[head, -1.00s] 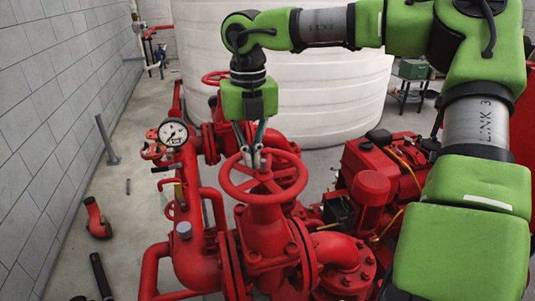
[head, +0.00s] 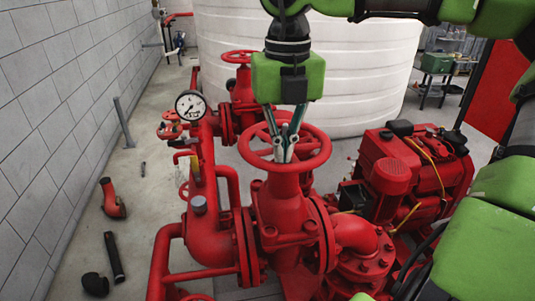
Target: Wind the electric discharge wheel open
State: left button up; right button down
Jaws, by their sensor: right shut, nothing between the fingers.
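A red handwheel (head: 323,147) with spokes tops a large red flanged valve (head: 284,205) in the middle of the head view. My right gripper (head: 284,154) points down over the wheel. Its fingertips are together, with nothing between them, near the hub and inside the rim. The fingers hide part of the hub and spokes, and I cannot tell whether they touch a spoke. A second red handwheel (head: 239,56) stands on a valve farther back. My left gripper is not in view.
A pressure gauge (head: 190,105) stands on the pipework left of the valve. A red engine (head: 415,165) stands to the right, and a white tank (head: 350,80) behind. Loose pipe pieces (head: 113,257) lie on the left floor beside the grey wall (head: 50,120).

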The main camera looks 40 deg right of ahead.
jog(key=d, duration=0.2)
jog(key=s+d, duration=0.1)
jog(key=d, duration=0.2)
jog(key=shift+d+r, duration=0.1)
jog(key=shift+d, duration=0.2)
jog(key=w+p, duration=0.1)
jog(key=w, duration=0.1)
jog(key=w+d+p, duration=0.1)
jog(key=w, duration=0.1)
jog(key=w+p, duration=0.1)
jog(key=w, duration=0.2)
jog(key=shift+w+d, duration=0.1)
jog(key=shift+d, duration=0.2)
jog(key=a, duration=0.1)
jog(key=w+a, duration=0.1)
jog(key=a+b, duration=0.1)
jog(key=a, duration=0.1)
jog(key=shift+w+f, duration=0.2)
jog(key=shift+w, duration=0.1)
jog(key=shift+w+a+r, duration=0.1)
jog(key=shift+a, duration=0.25)
jog(key=shift+d+r, duration=0.1)
jog(key=shift+d, duration=0.4)
notch_tip(320, 180, up, 8)
jog(key=p, duration=0.4)
jog(key=shift+p, duration=0.4)
